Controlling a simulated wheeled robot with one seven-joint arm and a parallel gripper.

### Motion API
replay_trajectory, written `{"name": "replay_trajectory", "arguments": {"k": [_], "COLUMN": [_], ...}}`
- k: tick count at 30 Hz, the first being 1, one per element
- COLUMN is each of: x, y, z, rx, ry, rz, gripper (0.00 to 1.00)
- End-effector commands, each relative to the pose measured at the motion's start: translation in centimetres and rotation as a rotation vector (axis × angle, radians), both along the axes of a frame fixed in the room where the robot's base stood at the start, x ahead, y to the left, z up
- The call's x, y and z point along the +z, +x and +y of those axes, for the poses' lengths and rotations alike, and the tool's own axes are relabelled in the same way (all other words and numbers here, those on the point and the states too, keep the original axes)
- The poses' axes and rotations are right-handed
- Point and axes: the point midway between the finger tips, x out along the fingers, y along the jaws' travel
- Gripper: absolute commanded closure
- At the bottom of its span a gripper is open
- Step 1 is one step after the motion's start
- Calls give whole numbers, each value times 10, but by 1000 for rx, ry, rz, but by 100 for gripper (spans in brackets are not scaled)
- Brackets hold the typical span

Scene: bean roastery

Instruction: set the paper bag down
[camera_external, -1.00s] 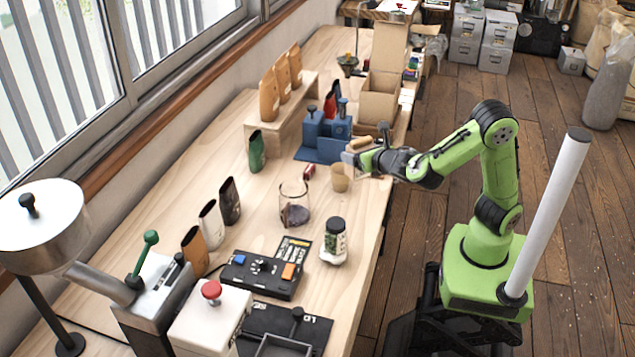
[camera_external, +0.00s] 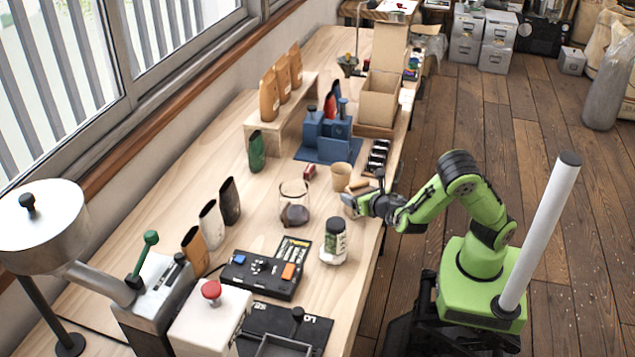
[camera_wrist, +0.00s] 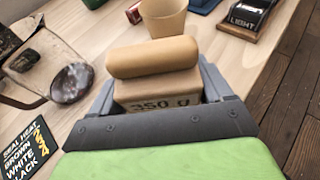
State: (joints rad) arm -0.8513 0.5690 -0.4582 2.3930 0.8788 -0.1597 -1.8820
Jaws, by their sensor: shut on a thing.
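My gripper (camera_wrist: 160,100) is shut on a small tan paper bag (camera_wrist: 153,55) with a rolled top and "350 g" printed on its side. The bag sits between the two fingers in the wrist view. In the external view, my gripper (camera_external: 358,203) is low over the front edge of the wooden bench, with the bag's tan top (camera_external: 358,185) showing just above it. I cannot tell whether the bag's bottom touches the bench.
A tan paper cup (camera_external: 341,176) stands just beyond the bag. A glass jar (camera_external: 294,204) is to its left and a black-lidded jar (camera_external: 334,242) is nearer. A black control box (camera_external: 265,274) is at the front left.

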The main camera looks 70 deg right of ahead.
Motion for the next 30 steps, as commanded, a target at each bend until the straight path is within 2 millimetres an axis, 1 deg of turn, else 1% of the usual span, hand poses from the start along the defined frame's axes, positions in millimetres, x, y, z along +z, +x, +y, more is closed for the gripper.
{"name": "replay_trajectory", "arguments": {"k": [4, 7, 8, 9, 12, 17, 20, 23, 30], "x": [3, 0, -1, -1, 0, 0, 4, 11, 38], "y": [0, 0, 0, 0, 0, 0, -1, -11, -54], "z": [0, 0, 0, 0, 0, 0, 1, 14, 57], "rx": [1, 0, 1, 1, 1, 1, 2, 7, 9], "ry": [2, 1, 2, 2, 2, 2, 3, 3, 2], "rz": [0, 1, 2, 2, 2, 2, 2, 5, 5], "gripper": [66, 66, 20, 13, 0, 0, 0, 0, 0]}}
